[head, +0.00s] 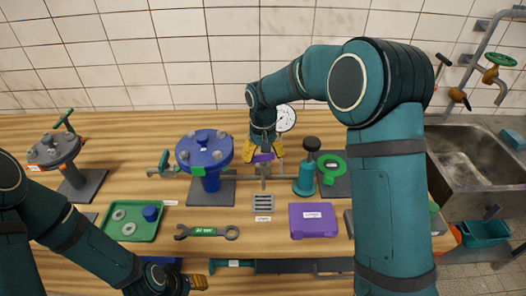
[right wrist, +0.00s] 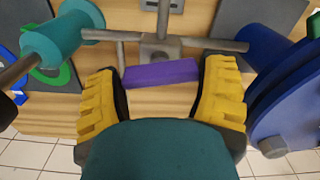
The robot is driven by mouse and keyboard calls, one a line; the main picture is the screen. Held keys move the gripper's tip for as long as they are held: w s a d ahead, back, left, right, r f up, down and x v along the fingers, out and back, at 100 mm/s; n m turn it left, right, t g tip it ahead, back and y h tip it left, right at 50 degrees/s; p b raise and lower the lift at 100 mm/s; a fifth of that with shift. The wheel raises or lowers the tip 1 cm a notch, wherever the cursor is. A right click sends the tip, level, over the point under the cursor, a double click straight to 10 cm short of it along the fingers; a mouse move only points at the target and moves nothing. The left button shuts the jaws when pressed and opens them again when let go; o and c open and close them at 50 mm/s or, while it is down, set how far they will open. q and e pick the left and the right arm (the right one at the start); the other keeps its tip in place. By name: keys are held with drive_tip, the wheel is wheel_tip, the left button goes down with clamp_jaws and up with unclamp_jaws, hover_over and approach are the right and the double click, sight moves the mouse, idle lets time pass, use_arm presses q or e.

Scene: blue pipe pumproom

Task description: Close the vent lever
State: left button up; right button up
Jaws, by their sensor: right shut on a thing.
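The vent lever, a purple bar (head: 263,157), is on a grey metal pipe fitting (head: 264,171) in the middle of the bench, between the blue flanged unit and a teal pump. In the right wrist view the purple lever (right wrist: 161,73) lies crosswise between the yellow fingers, in front of the grey pipe tee (right wrist: 160,47). My right gripper (head: 262,154) reaches down from above and is shut on the lever; its yellow fingers flank the lever's two ends. My left gripper (head: 196,283) is low at the bottom of the head view, mostly hidden by its own arm.
The blue flanged unit (head: 205,150) stands close left of the fitting, the teal pump (head: 307,178) close right. A pressure gauge (head: 285,117) is behind. A green tray (head: 118,234), a wrench (head: 206,232) and a purple box (head: 313,221) lie in front. A sink (head: 470,163) is at right.

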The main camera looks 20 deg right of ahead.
drive_tip(key=shift+m+p, duration=0.35)
drive_tip(key=shift+m, duration=1.25)
drive_tip(key=o, duration=1.1)
drive_tip(key=shift+r, duration=0.1)
wheel_tip(320, 180, up, 12)
